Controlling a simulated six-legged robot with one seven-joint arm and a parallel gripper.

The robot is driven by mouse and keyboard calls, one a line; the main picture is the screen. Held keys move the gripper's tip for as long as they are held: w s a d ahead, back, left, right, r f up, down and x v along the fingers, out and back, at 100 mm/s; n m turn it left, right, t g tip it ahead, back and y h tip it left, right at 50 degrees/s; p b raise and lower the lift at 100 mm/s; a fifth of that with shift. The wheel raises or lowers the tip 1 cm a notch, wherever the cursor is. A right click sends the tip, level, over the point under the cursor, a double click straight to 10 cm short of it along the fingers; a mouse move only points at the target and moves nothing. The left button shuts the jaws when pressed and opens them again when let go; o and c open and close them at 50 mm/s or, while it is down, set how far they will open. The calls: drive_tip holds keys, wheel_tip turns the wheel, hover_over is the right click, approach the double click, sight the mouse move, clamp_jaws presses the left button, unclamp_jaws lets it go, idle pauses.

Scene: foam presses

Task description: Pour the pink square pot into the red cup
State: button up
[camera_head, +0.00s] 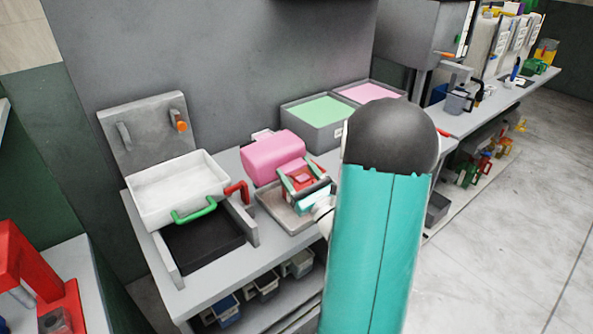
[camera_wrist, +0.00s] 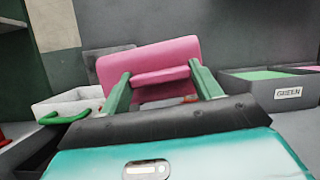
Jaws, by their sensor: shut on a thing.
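The pink square pot (camera_head: 272,156) is at the middle of the grey counter in the head view, over or just behind a shallow metal tray (camera_head: 275,205). It also fills the upper middle of the wrist view (camera_wrist: 148,58). My gripper (camera_head: 298,176) is shut on the pot's near pink part, with a green finger at each side in the wrist view (camera_wrist: 160,78). The pot's opening and contents do not show, and I cannot tell how far it is tilted. I cannot pick out the red cup; my arm hides part of the counter.
Left of the pot is an open press with a white basin (camera_head: 178,190), a green handle (camera_head: 195,212) and a red bent handle (camera_head: 238,190). A green-filled bin (camera_head: 320,110) and a pink-filled bin (camera_head: 368,92) stand behind. A red frame (camera_head: 30,275) is at lower left.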

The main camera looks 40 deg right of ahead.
drive_tip(key=shift+f, duration=0.1)
drive_tip(key=m, duration=0.1)
drive_tip(key=m+h, duration=0.1)
drive_tip(key=shift+d+m, duration=0.25)
drive_tip(key=shift+m, duration=0.15)
drive_tip(key=shift+s+d+r+m+g+h, duration=0.1)
drive_tip(key=shift+d+r+m+g+h, duration=0.1)
drive_tip(key=shift+m+h, duration=0.4)
drive_tip(key=shift+d+r+m+g+h, duration=0.15)
drive_tip(key=shift+m+h, duration=0.25)
drive_tip(key=shift+m, duration=0.4)
drive_tip(key=shift+a+f+n+y, duration=0.2)
drive_tip(key=shift+n+y, duration=0.25)
drive_tip(key=shift+n, duration=0.35)
drive_tip(key=shift+a+f+n+y, duration=0.2)
drive_tip(key=shift+n+y, duration=0.25)
drive_tip(key=shift+n, duration=0.35)
wheel_tip(320, 180, up, 7)
drive_tip(key=d+n+g+y, duration=0.2)
drive_tip(key=n+y, duration=0.6)
drive_tip(key=n, duration=1.5)
drive_tip(key=shift+s+r+g, duration=0.15)
drive_tip(key=shift+g, duration=0.9)
drive_tip(key=shift+r, duration=0.1)
